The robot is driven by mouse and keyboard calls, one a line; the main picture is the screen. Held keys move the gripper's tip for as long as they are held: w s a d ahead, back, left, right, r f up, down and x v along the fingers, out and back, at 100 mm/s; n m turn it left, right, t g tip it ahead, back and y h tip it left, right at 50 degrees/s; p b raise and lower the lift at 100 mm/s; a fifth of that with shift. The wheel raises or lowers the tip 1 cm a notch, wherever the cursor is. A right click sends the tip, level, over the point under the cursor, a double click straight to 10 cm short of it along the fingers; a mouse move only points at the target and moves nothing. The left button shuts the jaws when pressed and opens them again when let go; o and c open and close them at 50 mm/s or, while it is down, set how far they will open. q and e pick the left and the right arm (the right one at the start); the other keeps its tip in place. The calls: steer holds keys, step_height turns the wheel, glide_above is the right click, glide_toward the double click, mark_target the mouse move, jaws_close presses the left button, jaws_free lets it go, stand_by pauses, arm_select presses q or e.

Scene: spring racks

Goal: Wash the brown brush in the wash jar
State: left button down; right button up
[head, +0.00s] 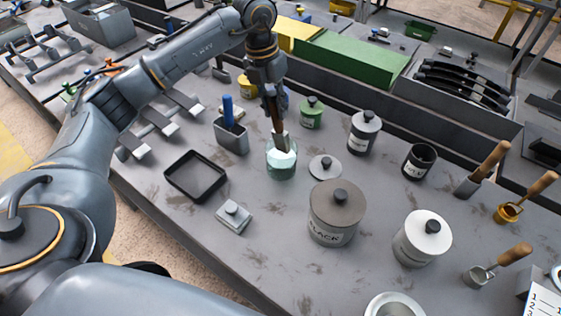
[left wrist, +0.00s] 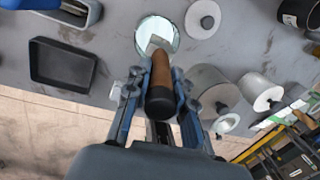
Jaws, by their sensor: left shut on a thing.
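My left gripper (head: 270,97) is shut on the brown brush (head: 275,114), near the handle's top. The brush points down, and its pale lower end is at the mouth of the glass wash jar (head: 281,167), which holds a pale liquid. I cannot tell how deep the tip reaches. In the left wrist view, the brown handle (left wrist: 161,72) stands between the fingers (left wrist: 155,100), with the round jar rim (left wrist: 141,35) beyond it. My right gripper does not show.
A grey lid (head: 325,167) lies right of the jar, near a large BLACK canister (head: 336,215). A grey holder with a blue-handled brush (head: 230,132) stands left. A black tray (head: 195,176) lies front left. A green-lidded jar (head: 312,112) stands behind.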

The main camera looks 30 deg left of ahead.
mark_target(275, 93)
arm_select(q)
steer(key=shift+r, duration=0.1)
steer(key=shift+r+p, duration=2.1)
steer(key=shift+r, duration=0.9)
steer(key=shift+f, duration=0.1)
